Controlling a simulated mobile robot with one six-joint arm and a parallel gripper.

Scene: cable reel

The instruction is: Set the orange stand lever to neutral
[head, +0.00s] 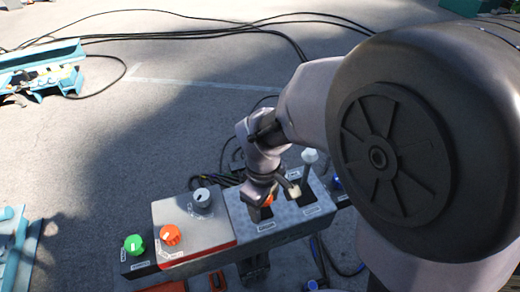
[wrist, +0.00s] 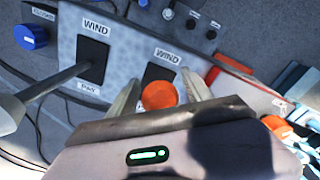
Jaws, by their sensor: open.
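The orange stand lever's ball knob (wrist: 158,96) shows in the wrist view between the two fingers of my gripper (wrist: 160,84), with a finger on each side. The fingers are apart, and I cannot tell whether either touches the knob. The lever's shaft is hidden behind the knob, and its dark slot shows just beyond, under a "WIND" label (wrist: 162,54). In the head view, my gripper (head: 277,193) is down at the grey console panel (head: 285,222), and a bit of the orange knob (head: 267,201) shows there. The lever's exact tilt cannot be told.
A second lever with a pale knob (head: 309,156) stands close to the right of my gripper in the head view. A grey knob (head: 202,198), an orange dial (head: 170,235) and a green knob (head: 134,244) are to the left. A blue knob (wrist: 31,37) shows in the wrist view.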

